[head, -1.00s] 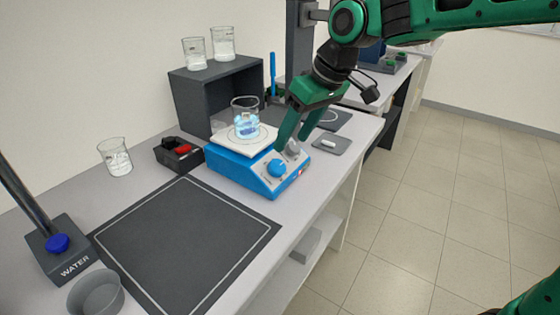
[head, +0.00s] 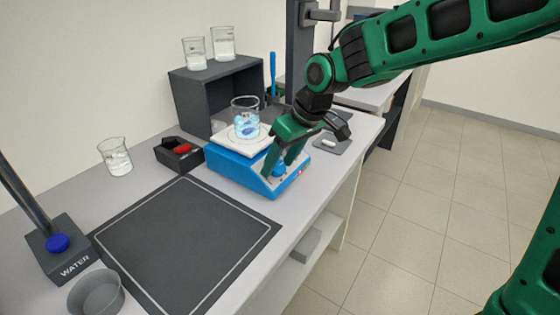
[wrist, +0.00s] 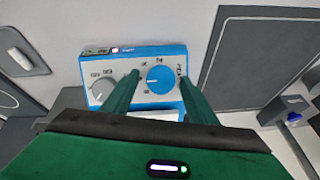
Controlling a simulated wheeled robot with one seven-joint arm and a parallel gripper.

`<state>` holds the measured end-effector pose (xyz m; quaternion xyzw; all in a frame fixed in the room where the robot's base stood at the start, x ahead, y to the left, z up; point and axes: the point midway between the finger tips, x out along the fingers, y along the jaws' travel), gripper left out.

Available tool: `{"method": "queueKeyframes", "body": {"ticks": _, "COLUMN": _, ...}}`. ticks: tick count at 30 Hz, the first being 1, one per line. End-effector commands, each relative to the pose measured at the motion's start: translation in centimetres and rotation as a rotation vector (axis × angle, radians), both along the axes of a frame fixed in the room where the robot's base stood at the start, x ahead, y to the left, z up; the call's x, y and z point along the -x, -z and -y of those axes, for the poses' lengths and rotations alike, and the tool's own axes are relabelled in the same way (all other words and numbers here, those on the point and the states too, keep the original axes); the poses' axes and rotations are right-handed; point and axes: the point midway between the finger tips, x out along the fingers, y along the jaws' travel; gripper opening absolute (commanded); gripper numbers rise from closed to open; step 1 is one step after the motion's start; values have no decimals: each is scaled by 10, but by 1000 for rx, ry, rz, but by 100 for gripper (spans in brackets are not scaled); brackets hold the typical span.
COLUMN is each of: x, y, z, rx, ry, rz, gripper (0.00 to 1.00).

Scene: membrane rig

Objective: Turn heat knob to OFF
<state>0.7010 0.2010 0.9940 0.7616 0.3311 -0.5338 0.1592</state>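The blue heat knob (wrist: 160,80) is on the sloped front panel of the blue hot plate (head: 232,172). A small white mark shows on the knob; the exact setting is too small to read surely. My gripper (wrist: 159,77) is open, with one green finger on each side of the blue knob and visible gaps beside it. In the head view my gripper (head: 278,172) is at the front panel and partly hides the blue knob. A grey knob (wrist: 103,87) sits left of the fingers in the wrist view. A red light (wrist: 116,50) glows on the panel edge.
A glass beaker (head: 245,118) with bluish liquid stands on the white plate top. A dark mat (head: 185,240) lies in front left, clear. A black holder with a red item (head: 182,152), another beaker (head: 115,157) and a small grey tray (head: 333,142) are nearby.

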Motion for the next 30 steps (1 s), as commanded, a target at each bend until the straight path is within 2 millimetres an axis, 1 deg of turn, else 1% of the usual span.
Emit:
{"method": "queueKeyframes", "body": {"ticks": 1, "x": 0, "y": 0, "z": 0, "rx": 0, "ry": 0, "rz": 0, "gripper": 40}}
{"method": "queueKeyframes", "body": {"ticks": 4, "x": 0, "y": 0, "z": 0, "rx": 0, "ry": 0, "rz": 0, "gripper": 16}}
{"method": "queueKeyframes", "body": {"ticks": 5, "x": 0, "y": 0, "z": 0, "rx": 0, "ry": 0, "rz": 0, "gripper": 13}}
{"method": "queueKeyframes", "body": {"ticks": 11, "x": 0, "y": 0, "z": 1, "rx": 2, "ry": -4, "rz": 4, "gripper": 13}}
{"method": "queueKeyframes", "body": {"ticks": 17, "x": 0, "y": -1, "z": 0, "rx": 22, "ry": -51, "rz": 29, "gripper": 13}}
{"method": "queueKeyframes", "body": {"ticks": 23, "x": 0, "y": -1, "z": 0, "rx": 67, "ry": -156, "rz": 87, "gripper": 13}}
{"method": "queueKeyframes", "body": {"ticks": 30, "x": 1, "y": -1, "z": 0, "rx": 139, "ry": -323, "rz": 179, "gripper": 13}}
